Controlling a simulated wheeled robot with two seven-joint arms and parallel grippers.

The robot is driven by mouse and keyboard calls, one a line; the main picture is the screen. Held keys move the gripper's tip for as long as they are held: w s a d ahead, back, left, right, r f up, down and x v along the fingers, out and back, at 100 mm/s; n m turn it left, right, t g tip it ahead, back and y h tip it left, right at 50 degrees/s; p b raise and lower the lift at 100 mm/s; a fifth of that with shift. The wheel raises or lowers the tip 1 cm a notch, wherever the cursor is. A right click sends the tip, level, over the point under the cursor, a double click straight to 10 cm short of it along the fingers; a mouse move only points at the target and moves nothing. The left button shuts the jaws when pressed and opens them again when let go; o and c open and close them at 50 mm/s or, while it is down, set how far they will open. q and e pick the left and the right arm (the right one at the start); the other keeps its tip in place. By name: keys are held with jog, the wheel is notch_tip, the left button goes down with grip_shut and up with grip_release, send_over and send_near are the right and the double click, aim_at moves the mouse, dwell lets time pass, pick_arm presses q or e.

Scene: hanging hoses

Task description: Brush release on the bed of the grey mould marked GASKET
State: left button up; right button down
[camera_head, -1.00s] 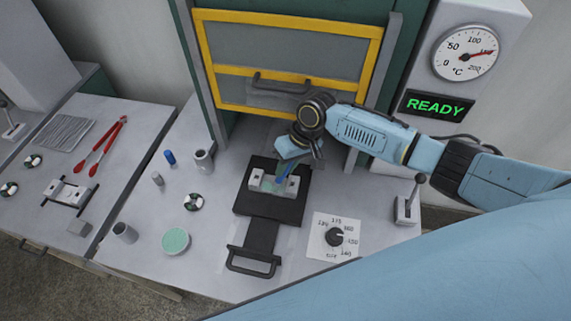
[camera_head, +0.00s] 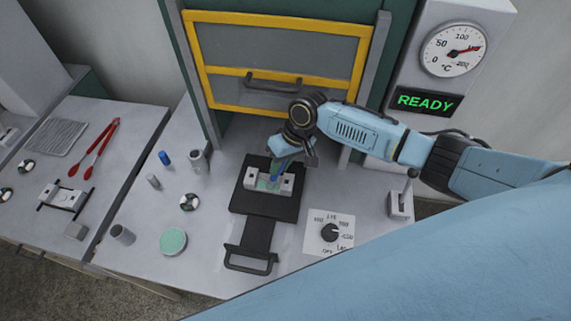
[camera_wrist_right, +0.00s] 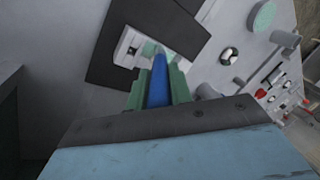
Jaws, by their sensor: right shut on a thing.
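A light grey mould (camera_head: 287,187) lies on a black sliding tray (camera_head: 261,212) in front of the press; its bed looks greenish and any marking is too small to read. My right gripper (camera_head: 281,167) is over the mould, shut on a slim blue tool (camera_head: 274,178), apparently the brush. In the right wrist view the blue brush (camera_wrist_right: 158,82) lies between the green fingers and points at the mould (camera_wrist_right: 126,44). The brush tip is hidden, so I cannot tell whether it touches the bed. My left gripper is not in view.
The yellow-framed press door (camera_head: 275,60) stands behind the tray. A dial plate (camera_head: 330,233) and a lever (camera_head: 401,200) are at the right. A round green-topped tin (camera_head: 173,241), small cylinders and a blue bottle (camera_head: 165,158) are at the left. Red tongs (camera_head: 95,148) lie farther left.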

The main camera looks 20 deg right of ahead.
jog(key=shift+w+a, duration=0.1)
jog(key=shift+a, duration=0.05)
jog(key=shift+w+a, duration=0.45)
jog(key=shift+a, duration=0.25)
jog(key=shift+f, duration=0.1)
